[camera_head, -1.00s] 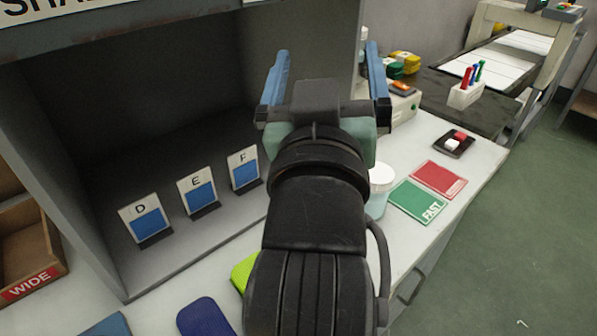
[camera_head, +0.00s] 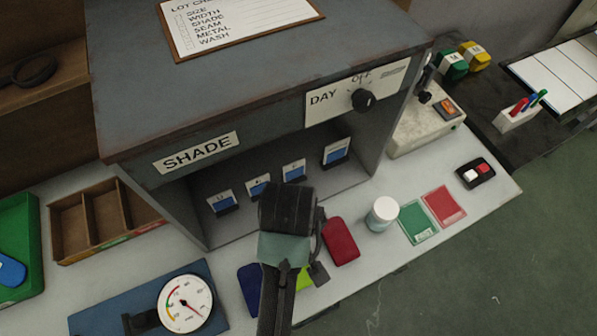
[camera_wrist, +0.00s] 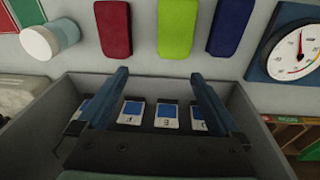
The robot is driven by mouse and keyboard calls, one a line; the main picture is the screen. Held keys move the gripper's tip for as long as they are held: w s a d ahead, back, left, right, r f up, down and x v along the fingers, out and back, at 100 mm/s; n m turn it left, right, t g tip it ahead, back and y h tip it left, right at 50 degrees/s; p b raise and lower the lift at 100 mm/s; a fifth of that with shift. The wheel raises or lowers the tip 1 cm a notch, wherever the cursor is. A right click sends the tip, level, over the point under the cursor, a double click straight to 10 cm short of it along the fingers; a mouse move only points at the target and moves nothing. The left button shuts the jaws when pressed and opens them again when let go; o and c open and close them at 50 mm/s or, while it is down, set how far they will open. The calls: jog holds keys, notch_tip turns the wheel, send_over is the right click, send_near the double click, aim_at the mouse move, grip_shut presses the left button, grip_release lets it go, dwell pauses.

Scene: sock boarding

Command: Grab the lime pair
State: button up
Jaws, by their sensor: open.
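The lime pair (camera_head: 305,280) lies on the pale bench in front of the shade box, partly hidden behind my gripper (camera_head: 290,285) in the head view. In the wrist view the whole lime pair (camera_wrist: 178,28) shows at the top, between a red pair (camera_wrist: 113,28) and a navy pair (camera_wrist: 231,27). My gripper (camera_wrist: 160,76) is open, with nothing between its blue fingers. In the wrist view its fingertips appear below the lime pair, apart from it.
The grey shade box (camera_head: 245,95) stands behind the socks, with lettered cards inside. A dial gauge (camera_head: 185,303) is at front left. A white-lidded jar (camera_head: 382,214) and green and red cards (camera_head: 417,222) lie to the right.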

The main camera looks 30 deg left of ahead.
jog(key=shift+n+g, duration=0.3)
jog(key=shift+g, duration=0.5)
jog(key=s+f, duration=0.1)
jog(key=f, duration=0.1)
jog(key=s+f+p, duration=0.1)
jog(key=f, duration=0.1)
jog(key=s+f, duration=0.1)
jog(key=f, duration=0.1)
jog(key=shift+d+f, duration=0.2)
jog(key=shift+d, duration=0.05)
jog(key=shift+w+d+f+p, duration=0.1)
jog(key=shift+f+p, duration=0.1)
jog(key=shift+f, duration=1.3)
jog(key=shift+w+f+p, duration=0.1)
jog(key=shift+f+p, duration=0.1)
jog(key=shift+f, duration=1.25)
jog(key=c, duration=1.2)
